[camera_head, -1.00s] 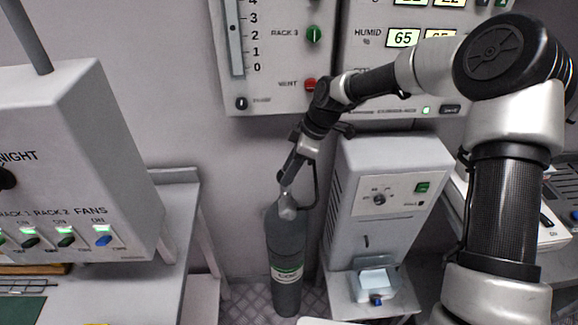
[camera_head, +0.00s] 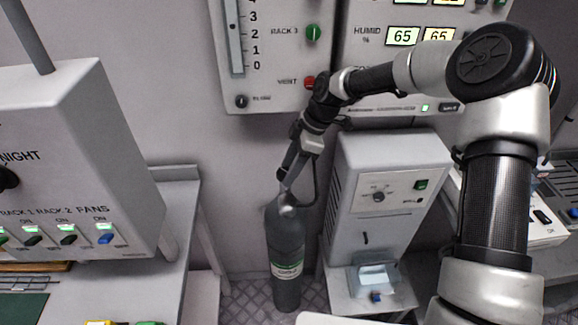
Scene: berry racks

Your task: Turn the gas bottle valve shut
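The gas bottle (camera_head: 286,245) is a dark grey cylinder with a green and white label, standing upright on the floor by the back wall. Its valve (camera_head: 287,209) is a small light metal part at the top, with a dark hose rising from it on the right. My gripper (camera_head: 285,186) points down from my arm, right at the top of the bottle and over the valve. It looks to be touching or very close to it. The fingers hide part of the valve, and they are too small here to tell if they are shut on it.
A white machine (camera_head: 385,200) with a knob and green switch stands close on the right of the bottle. A wall panel (camera_head: 270,90) with a red vent button hangs above. A grey bench (camera_head: 182,215) and a switch box (camera_head: 75,165) are on the left.

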